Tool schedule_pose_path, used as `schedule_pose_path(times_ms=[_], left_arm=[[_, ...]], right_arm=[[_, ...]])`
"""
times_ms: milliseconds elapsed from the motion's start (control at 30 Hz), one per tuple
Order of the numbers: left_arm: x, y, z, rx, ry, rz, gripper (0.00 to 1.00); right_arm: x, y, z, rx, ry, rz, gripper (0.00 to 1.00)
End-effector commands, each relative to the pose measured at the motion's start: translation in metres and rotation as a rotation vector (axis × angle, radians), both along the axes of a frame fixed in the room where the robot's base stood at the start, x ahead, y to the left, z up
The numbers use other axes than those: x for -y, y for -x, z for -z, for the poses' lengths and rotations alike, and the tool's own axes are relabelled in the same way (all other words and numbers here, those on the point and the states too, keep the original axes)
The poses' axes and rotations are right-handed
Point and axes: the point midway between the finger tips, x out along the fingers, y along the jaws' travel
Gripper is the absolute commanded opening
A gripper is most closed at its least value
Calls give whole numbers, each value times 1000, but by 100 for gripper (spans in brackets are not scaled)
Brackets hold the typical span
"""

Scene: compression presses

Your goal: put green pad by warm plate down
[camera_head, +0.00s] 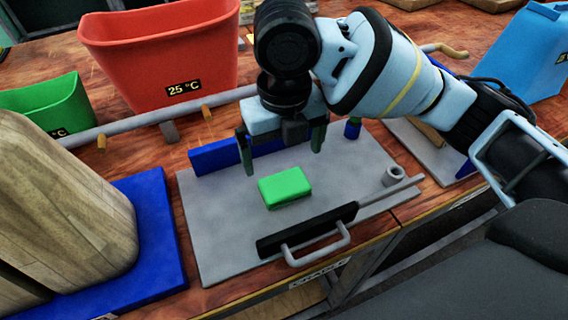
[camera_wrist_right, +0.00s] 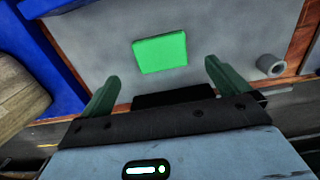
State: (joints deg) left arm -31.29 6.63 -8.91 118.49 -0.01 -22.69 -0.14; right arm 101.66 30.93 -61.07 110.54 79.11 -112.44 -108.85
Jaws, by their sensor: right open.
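The green pad (camera_head: 285,187) lies flat on a grey plate (camera_head: 225,235) on the wooden bench. It also shows in the right wrist view (camera_wrist_right: 160,53), ahead of the fingers and between their lines. My right gripper (camera_head: 281,150) is open and empty, above and behind the pad in the head view, and not touching it. Its two dark green fingers also show in the right wrist view (camera_wrist_right: 163,75). My left gripper is not in view. No label in view marks a warm plate.
A blue bar (camera_head: 212,156) stands along the plate's back, and a black bar with a metal handle (camera_head: 316,245) along its front. A red bin (camera_head: 165,60) marked 25 °C and a green bin (camera_head: 52,108) stand behind. A wooden block (camera_head: 65,200) is left, a blue bin (camera_head: 520,50) right.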

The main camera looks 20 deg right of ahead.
Motion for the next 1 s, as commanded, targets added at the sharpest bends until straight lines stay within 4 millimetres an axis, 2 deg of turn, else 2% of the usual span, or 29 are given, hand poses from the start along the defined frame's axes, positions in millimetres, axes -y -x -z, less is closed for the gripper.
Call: schedule_pose_path(times_ms=[100,300,867,1000], left_arm=[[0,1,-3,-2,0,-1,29],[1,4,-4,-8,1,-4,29],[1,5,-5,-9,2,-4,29],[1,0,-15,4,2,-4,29]], right_arm=[[0,0,-23,3,0,0,100],[0,1,-42,1,0,1,100],[0,1,-45,-2,0,0,100],[0,1,-58,10,0,0,100]])
